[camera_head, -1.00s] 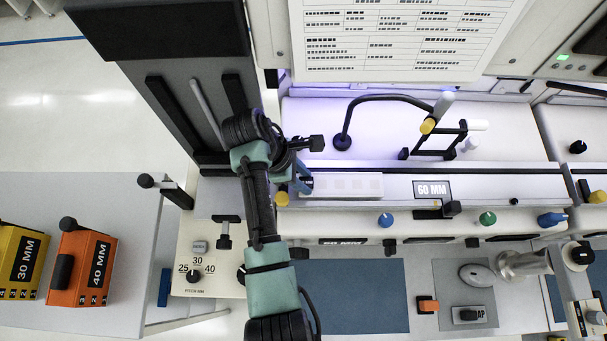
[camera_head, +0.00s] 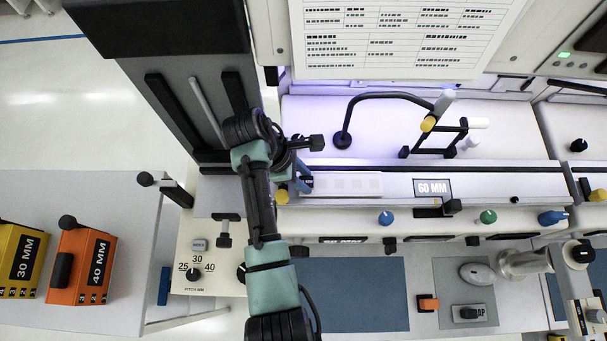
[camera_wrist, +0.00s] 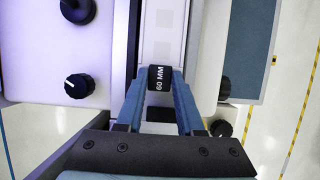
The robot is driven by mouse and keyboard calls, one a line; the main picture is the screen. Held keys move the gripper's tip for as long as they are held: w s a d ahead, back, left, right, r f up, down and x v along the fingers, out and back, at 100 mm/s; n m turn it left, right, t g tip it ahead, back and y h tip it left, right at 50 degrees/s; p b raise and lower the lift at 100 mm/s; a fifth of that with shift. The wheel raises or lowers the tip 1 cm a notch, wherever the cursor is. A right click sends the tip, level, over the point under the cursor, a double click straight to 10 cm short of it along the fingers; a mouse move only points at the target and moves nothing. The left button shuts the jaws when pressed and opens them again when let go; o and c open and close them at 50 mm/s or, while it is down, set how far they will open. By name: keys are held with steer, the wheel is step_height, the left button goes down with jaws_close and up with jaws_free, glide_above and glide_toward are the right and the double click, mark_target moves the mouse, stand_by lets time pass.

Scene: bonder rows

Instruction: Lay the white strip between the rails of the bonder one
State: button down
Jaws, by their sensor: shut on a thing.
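The white strip (camera_head: 345,185) lies lengthwise along the rail channel of the bonder (camera_head: 480,187), at its left end. The strip also shows in the wrist view (camera_wrist: 163,35), running away from the fingers. My gripper (camera_head: 304,184) is at the strip's left end. In the wrist view my blue fingers (camera_wrist: 160,84) are shut on the strip's dark end tab, marked 60 MM. In the head view the strip appears level between the long rails. I cannot tell whether it fully rests on the bed. A 60 MM label (camera_head: 433,188) is on the bonder further right.
A black curved lamp arm (camera_head: 385,97) and a black frame (camera_head: 440,140) stand behind the rails. Blue (camera_head: 386,218) and green (camera_head: 488,217) knobs line the front. Yellow (camera_head: 20,262) and orange (camera_head: 82,266) boxes sit on the left table. A pitch dial (camera_head: 194,274) is in front.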

steer(key=shift+f, duration=0.3)
steer(key=shift+c, duration=2.3)
jaws_free()
steer(key=p+v, duration=0.3)
steer(key=v, duration=1)
